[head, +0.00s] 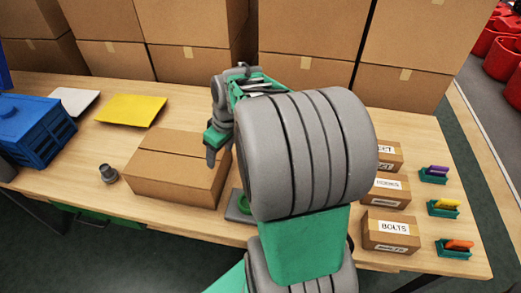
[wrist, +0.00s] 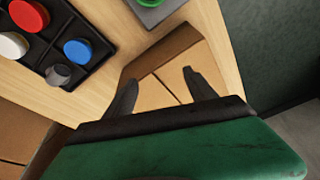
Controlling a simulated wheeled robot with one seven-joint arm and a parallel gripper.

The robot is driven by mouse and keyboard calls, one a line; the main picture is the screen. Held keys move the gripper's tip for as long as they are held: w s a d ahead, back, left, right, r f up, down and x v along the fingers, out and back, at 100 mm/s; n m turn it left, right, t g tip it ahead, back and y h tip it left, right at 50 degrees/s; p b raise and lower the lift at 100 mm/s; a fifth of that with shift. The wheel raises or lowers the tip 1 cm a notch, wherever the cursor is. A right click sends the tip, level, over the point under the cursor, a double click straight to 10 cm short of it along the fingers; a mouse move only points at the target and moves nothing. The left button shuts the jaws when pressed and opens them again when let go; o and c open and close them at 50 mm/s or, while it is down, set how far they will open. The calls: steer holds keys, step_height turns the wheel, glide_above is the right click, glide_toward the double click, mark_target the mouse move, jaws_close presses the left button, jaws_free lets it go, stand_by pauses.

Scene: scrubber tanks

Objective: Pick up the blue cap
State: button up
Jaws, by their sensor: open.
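The blue cap (wrist: 78,50) sits in a black tray (wrist: 52,52) at the upper left of the wrist view. A red cap (wrist: 29,15), a white cap (wrist: 13,45) and a grey cap (wrist: 58,74) are in the same tray. My gripper (wrist: 159,76) is open and empty, with a cardboard box below its fingers; the blue cap is to its left, apart from it. In the head view my gripper (head: 211,158) is by the right end of the cardboard box (head: 180,168). The blue cap and tray do not show there, where my arm covers the middle of the table.
A blue crate (head: 35,128), a yellow sheet (head: 131,109) and a grey fitting (head: 108,174) are left. Labelled boxes (head: 391,232) and small green trays are right; large cartons stand behind.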

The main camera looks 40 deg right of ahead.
steer(key=d+f, duration=0.2)
steer(key=d, duration=0.4)
steer(key=d+f+n, duration=0.1)
steer(key=d+f, duration=0.2)
steer(key=d, duration=0.3)
steer(key=d+f+n+t+y, duration=0.1)
steer(key=d+f, duration=0.1)
steer(key=d, duration=0.5)
steer(key=shift+s+d+f+p, duration=0.1)
steer(key=shift+s+f+p, duration=0.2)
steer(key=shift+f+p, duration=0.1)
steer(key=p+x, duration=0.1)
steer(key=x, duration=0.6)
steer(key=shift+w+f, duration=0.1)
steer(key=shift+f, duration=0.2)
steer(key=c, duration=1.1)
